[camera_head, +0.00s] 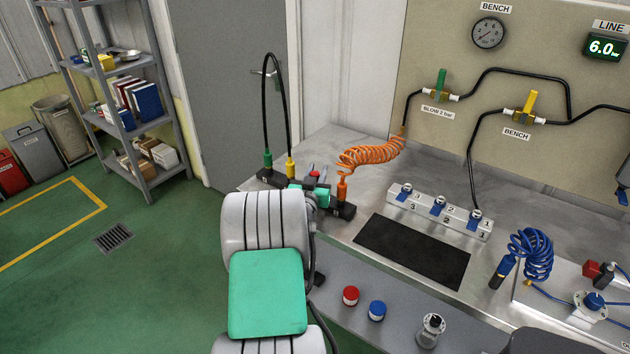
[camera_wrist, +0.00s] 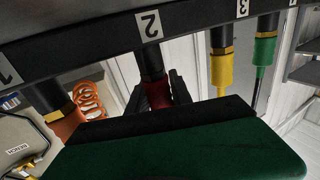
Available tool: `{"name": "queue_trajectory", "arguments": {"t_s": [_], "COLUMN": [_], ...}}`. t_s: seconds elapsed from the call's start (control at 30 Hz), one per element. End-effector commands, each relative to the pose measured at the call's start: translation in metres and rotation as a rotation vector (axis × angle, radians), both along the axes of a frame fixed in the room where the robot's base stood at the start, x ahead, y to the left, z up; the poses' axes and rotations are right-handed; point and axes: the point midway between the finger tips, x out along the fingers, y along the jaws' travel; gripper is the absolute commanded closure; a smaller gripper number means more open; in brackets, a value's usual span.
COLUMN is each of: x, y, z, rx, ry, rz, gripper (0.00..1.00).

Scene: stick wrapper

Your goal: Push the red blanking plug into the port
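The red blanking plug (camera_wrist: 159,95) is between the two dark fingers of my gripper (camera_wrist: 160,98), which look closed on its sides. In the wrist view the plug is in line with the black port (camera_wrist: 150,63) under label 2 and appears to meet its end. How far it sits in the port cannot be told. The port block (camera_wrist: 75,50) runs across the top of the wrist view. In the head view my gripper (camera_head: 315,178) is over the block (camera_head: 343,210), with a bit of the red plug (camera_head: 314,174) showing; my arm hides much of the block.
An orange coiled hose (camera_head: 370,155) joins the block on one side of my gripper. Yellow (camera_head: 290,167) and green (camera_head: 267,158) hose connectors stand on the other side, close by. A black mat (camera_head: 415,250), a red cap (camera_head: 351,295) and a blue cap (camera_head: 377,310) lie to the right.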

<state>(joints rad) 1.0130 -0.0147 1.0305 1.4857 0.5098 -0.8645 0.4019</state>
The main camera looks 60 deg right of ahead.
Motion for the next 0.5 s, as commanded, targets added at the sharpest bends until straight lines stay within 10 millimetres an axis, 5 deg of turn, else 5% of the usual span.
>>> {"name": "queue_trajectory", "arguments": {"t_s": [0.3,0.5], "x": [0.0001,0.0001], "y": [0.0001,0.0002], "z": [0.0,0.0], "rx": [0.0,0.0], "ry": [0.0,0.0], "rz": [0.0,0.0], "gripper": [1.0,1.0]}}
